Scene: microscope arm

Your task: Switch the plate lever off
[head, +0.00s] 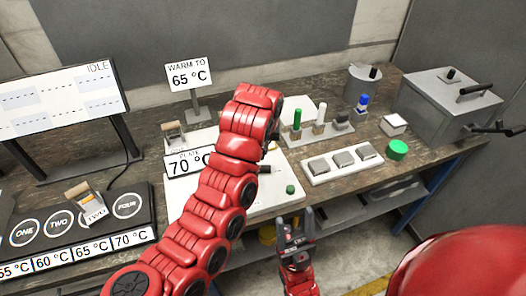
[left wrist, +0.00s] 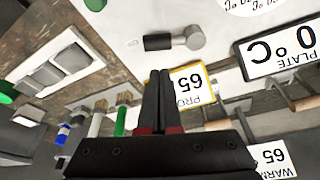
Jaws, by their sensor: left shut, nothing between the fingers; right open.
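The plate lever has a black handle (left wrist: 160,43) on a grey pivot, in the left wrist view. Its handle points left in that view, toward a small mark on the white plate unit (left wrist: 115,22). In the head view the black lever end (head: 265,169) shows just right of my left arm, on the white plate unit (head: 265,205). My left gripper (left wrist: 159,75) is shut and empty, its tips short of the lever in the wrist picture; contact is not visible. My left arm hides it in the head view. My right gripper (head: 296,226) is open and empty by the bench's front edge.
A "PLATE 70 °C" sign (head: 188,163) stands left of my left arm. Behind are a "WARM TO 65 °C" sign (head: 189,75) and several coloured tubes (head: 319,122). A white block tray (head: 342,162), green disc (head: 398,150) and grey lidded box (head: 448,103) stand to the right.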

